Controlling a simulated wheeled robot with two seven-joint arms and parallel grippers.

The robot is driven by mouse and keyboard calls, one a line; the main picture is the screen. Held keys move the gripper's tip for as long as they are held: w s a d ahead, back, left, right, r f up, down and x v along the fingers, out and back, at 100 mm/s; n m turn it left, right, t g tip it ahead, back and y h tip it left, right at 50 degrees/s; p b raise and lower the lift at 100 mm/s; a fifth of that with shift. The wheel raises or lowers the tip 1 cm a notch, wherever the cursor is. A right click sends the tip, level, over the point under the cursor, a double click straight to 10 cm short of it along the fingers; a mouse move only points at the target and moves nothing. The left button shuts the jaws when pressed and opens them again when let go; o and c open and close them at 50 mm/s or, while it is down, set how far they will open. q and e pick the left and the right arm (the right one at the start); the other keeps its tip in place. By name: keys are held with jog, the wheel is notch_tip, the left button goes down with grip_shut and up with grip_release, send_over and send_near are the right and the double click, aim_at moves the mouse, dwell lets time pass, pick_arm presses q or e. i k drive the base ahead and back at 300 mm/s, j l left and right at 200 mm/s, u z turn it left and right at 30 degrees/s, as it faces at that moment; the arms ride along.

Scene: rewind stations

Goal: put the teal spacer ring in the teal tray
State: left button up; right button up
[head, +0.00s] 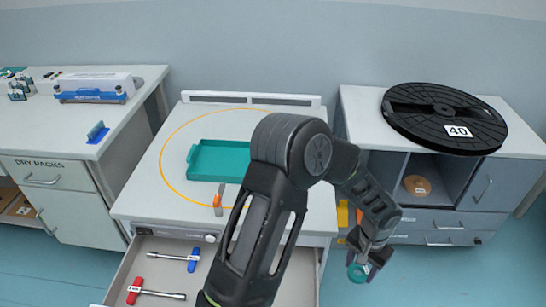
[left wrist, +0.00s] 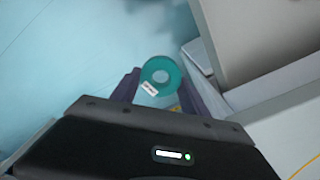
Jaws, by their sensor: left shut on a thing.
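The teal spacer ring (left wrist: 150,71) shows in the left wrist view with a small white label, between the two fingers of my left gripper (left wrist: 158,92). In the head view the ring (head: 358,272) hangs below my left gripper (head: 367,260), which is shut on it, over the floor in front of the right cabinet. The teal tray (head: 203,163) lies on the middle bench to the left, inside a yellow circle. My arm hides the tray's right part. What I see of the tray's inside is empty. My right gripper is not in view.
An orange-handled tool (head: 218,204) lies in front of the tray. An open drawer (head: 139,262) below the middle bench holds red and blue drivers. A black reel (head: 444,113) marked 40 lies on the right cabinet. A blue-and-white device (head: 92,90) stands on the left bench.

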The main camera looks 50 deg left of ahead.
aim_at(241, 164)
jog(key=i+l+z, duration=0.2)
jog(key=i, duration=0.4)
jog(key=i+z, duration=0.2)
jog(key=i, duration=0.35)
jog(key=i+u, duration=0.35)
jog(key=i+l+u, duration=0.15)
jog(key=u, duration=0.25)
jog(key=i+l+u, duration=0.2)
jog(key=u, duration=0.15)
jog(key=i+l+u, duration=0.15)
jog(key=u, duration=0.25)
jog(key=i+l+u, duration=0.15)
jog(key=l+u, duration=0.25)
jog(key=i+l+u, duration=0.15)
jog(key=u, duration=0.25)
jog(key=l+u, duration=0.4)
jog(key=i+j, duration=0.05)
jog(key=j, duration=0.05)
